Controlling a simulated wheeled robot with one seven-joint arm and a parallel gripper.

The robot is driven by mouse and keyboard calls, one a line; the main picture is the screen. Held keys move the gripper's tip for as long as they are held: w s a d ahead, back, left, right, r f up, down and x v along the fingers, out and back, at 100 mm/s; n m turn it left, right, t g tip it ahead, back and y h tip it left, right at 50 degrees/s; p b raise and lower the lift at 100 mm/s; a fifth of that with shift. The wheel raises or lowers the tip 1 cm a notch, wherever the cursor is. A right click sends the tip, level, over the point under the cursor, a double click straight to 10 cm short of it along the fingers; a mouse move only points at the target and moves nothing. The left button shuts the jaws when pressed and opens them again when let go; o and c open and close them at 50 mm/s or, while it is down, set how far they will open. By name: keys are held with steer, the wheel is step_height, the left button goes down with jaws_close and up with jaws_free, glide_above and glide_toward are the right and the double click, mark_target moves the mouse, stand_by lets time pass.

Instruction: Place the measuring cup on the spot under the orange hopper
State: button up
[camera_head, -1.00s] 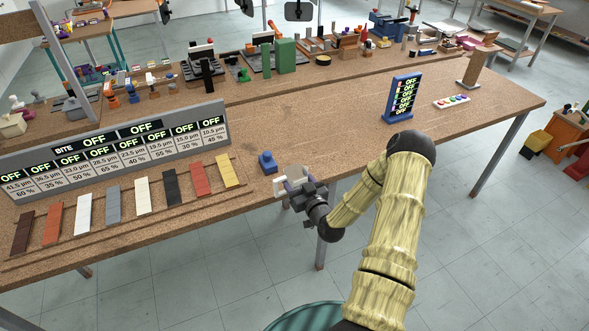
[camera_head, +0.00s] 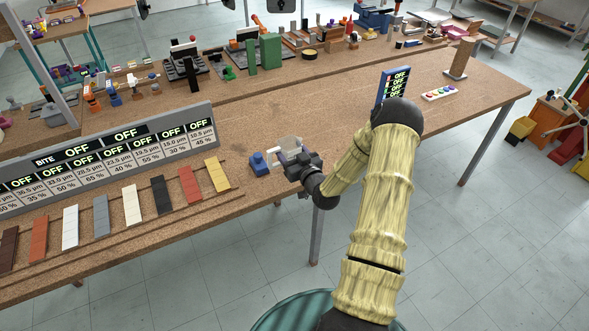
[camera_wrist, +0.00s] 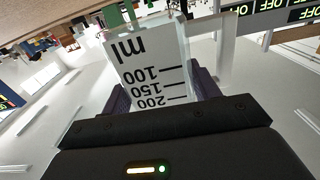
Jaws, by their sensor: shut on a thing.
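The measuring cup (camera_head: 288,146) is clear, with a pale panel. In the wrist view its scale panel (camera_wrist: 148,70) carries black marks for 100, 150 and 200 and "ml", upside down. My gripper (camera_head: 296,162) is shut on the cup and holds it near the front edge of the long wooden table (camera_head: 300,103), just right of a small blue object (camera_head: 259,163). In the wrist view the dark fingers (camera_wrist: 160,92) sit on either side of the cup. I cannot pick out the orange hopper or the spot under it for certain.
A grey display panel (camera_head: 105,155) and a row of coloured strips (camera_head: 132,204) stand left. A blue display stand (camera_head: 384,88), a wooden post (camera_head: 461,58) and coloured buttons (camera_head: 440,93) are at the right. An orange cabinet (camera_head: 552,108) stands far right. The table's middle is clear.

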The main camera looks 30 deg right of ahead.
steer(key=shift+s+d+f, duration=0.1)
steer(key=shift+d+f, duration=0.25)
steer(key=shift+f, duration=0.4)
steer(key=shift+d+f, duration=0.3)
steer(key=shift+f, duration=0.45)
steer(key=shift+f, duration=0.1)
